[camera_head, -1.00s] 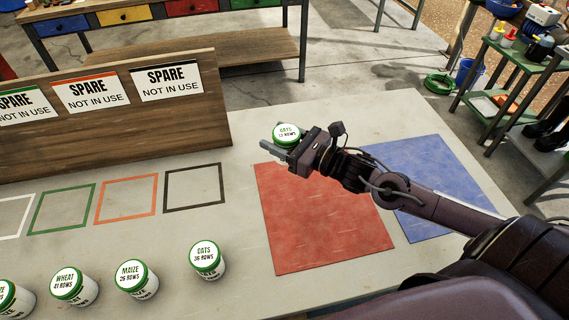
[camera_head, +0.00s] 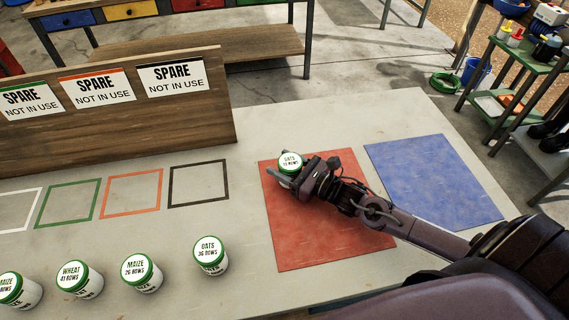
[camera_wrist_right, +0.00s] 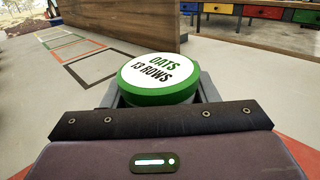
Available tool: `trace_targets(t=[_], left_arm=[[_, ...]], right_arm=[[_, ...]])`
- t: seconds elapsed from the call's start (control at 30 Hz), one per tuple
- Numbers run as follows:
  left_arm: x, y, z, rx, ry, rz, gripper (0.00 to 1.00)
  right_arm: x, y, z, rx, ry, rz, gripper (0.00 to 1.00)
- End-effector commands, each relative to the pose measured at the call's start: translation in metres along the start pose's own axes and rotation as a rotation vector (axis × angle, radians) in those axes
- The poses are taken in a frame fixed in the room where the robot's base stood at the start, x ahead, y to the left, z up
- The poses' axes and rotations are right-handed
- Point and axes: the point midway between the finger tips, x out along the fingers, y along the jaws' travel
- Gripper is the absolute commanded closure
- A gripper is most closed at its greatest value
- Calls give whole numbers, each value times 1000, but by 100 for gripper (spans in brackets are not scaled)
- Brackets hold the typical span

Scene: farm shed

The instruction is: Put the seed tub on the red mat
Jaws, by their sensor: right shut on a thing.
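A white seed tub (camera_head: 290,163) with a green-rimmed lid is between the fingers of my right gripper (camera_head: 286,174), which is shut on it. Its lid reads OATS 13 ROWS in the right wrist view (camera_wrist_right: 159,75). The tub is upright over the upper left part of the red mat (camera_head: 325,235). I cannot tell if its base touches the mat, because the gripper hides it. Other seed tubs stand in a row at the front left: OATS 36 ROWS (camera_head: 211,257), MAIZE 26 ROWS (camera_head: 142,274), WHEAT 41 ROWS (camera_head: 80,280) and another MAIZE (camera_head: 19,291). My left gripper is out of view.
A blue mat (camera_head: 435,180) lies bare to the right of the red one. Coloured outline squares (camera_head: 198,186) lie empty on the left. A wooden board (camera_head: 110,125) with SPARE NOT IN USE signs stands behind them.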

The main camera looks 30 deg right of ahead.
Motion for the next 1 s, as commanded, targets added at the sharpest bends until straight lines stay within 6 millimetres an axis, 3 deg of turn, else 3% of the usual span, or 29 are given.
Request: trace_targets(t=[0.07,0.1,0.27,0.63,1.0], left_arm=[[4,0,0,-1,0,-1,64],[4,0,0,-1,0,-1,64],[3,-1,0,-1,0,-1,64],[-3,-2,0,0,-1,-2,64],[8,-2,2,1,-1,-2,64]], right_arm=[[0,0,-4,-1,-1,0,73],[0,0,-4,0,0,0,45],[0,0,-3,0,1,0,25],[0,0,3,1,0,-1,25],[-62,1,-2,-1,7,1,25]])
